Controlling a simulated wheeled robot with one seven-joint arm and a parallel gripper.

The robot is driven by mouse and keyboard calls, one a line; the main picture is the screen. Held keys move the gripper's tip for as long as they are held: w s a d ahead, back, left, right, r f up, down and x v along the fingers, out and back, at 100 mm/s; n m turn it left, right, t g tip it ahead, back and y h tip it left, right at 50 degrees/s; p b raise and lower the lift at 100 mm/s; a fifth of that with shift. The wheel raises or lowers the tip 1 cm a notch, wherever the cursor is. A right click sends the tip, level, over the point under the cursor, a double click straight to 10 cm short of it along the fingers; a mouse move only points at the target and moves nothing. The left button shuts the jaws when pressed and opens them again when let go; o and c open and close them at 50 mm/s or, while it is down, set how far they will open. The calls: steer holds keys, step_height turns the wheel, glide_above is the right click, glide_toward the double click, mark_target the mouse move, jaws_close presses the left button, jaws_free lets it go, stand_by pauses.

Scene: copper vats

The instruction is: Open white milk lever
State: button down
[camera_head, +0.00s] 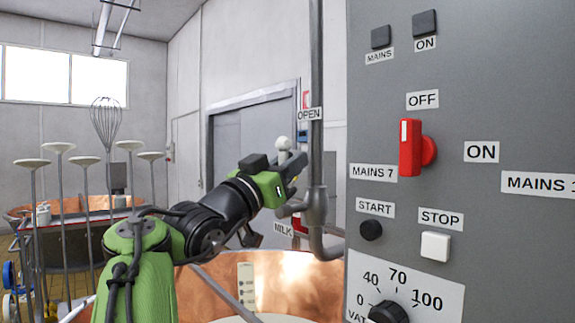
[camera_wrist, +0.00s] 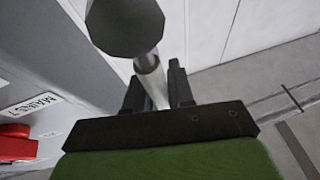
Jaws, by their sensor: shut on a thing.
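The white milk lever shows in the head view as a pale round knob (camera_head: 284,143) on a short stem, next to the vertical grey pipe with the OPEN label (camera_head: 309,114) above and the MILK label (camera_head: 283,229) below. In the wrist view the lever's rod (camera_wrist: 151,80) runs up to a large grey-looking knob (camera_wrist: 124,22). My gripper (camera_head: 290,172) is at the lever, just below the knob. In the wrist view its two dark fingers (camera_wrist: 157,90) stand on both sides of the rod, shut on it. Finger contact is partly hidden in the head view.
A grey control panel (camera_head: 470,60) with a red switch (camera_head: 410,148) and a dial fills the right side. The vertical pipe (camera_head: 316,90) stands close to my gripper. A copper vat (camera_head: 300,285) is below. Another vat with several stirring tools (camera_head: 60,200) is at the left.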

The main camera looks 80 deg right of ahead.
steer(key=shift+s+a+r, duration=0.1)
steer(key=shift+r, duration=0.1)
steer(key=c, duration=1.3)
jaws_free()
steer(key=shift+o, duration=1.1)
steer(key=shift+s+f, duration=0.1)
steer(key=shift+w+a+f, duration=0.1)
steer(key=shift+w+f, duration=0.15)
steer(key=shift+w, duration=0.1)
steer(key=b+v, duration=1.1)
steer(key=v, duration=0.4)
